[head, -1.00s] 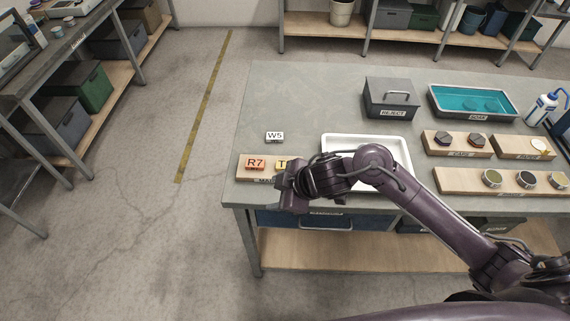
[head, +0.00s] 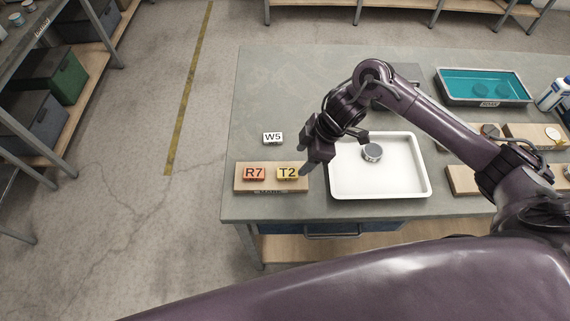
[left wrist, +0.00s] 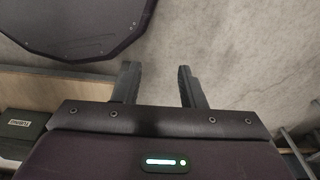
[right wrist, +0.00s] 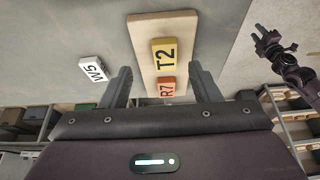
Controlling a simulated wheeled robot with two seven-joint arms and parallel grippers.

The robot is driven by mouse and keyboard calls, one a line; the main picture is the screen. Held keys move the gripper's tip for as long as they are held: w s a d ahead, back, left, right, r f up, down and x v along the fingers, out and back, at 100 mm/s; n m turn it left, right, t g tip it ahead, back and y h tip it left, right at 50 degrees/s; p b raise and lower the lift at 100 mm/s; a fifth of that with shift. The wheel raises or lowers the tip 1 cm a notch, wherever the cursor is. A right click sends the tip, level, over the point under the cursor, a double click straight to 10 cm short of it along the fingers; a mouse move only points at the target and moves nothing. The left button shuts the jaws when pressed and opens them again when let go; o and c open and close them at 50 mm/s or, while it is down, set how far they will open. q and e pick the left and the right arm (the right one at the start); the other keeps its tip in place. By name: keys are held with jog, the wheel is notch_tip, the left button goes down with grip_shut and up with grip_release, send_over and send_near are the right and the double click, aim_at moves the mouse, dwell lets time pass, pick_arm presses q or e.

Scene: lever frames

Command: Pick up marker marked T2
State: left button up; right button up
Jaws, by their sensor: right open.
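The yellow marker T2 (head: 287,173) lies on the right part of a wooden board (head: 270,187), beside the orange-red marker R7 (head: 254,173). My right gripper (head: 333,154) is open and empty, above and to the right of T2, over the tray's left edge. In the right wrist view T2 (right wrist: 164,53) and R7 (right wrist: 167,87) appear between the open fingers, farther away and untouched. My left gripper (left wrist: 157,67) is open and empty in the left wrist view, with floor beyond it, and it shows at the upper right of the right wrist view (right wrist: 267,40).
The white marker W5 (head: 273,138) lies on the table behind the board. A white tray (head: 424,190) holding a round grey-topped piece (head: 372,152) is just right of the board. A teal basin (head: 484,84) stands at the back right. The table's back left is clear.

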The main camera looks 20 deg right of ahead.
aim_at(289, 172)
jog(key=shift+s+a+f+p, duration=0.25)
jog(key=shift+a+f+p, duration=0.55)
jog(key=shift+a+f, duration=0.35)
jog(key=x, duration=0.2)
jog(key=shift+w+a+f, duration=0.1)
jog(key=shift+w+f, duration=0.1)
jog(key=shift+w+a+f, duration=0.1)
jog(key=shift+f, duration=0.25)
pick_arm(q)
jog(key=s+r, duration=0.1)
jog(key=s, duration=0.1)
jog(key=shift+s+r, duration=0.35)
jog(key=shift+r, duration=0.05)
pick_arm(e)
jog(key=c, duration=1.1)
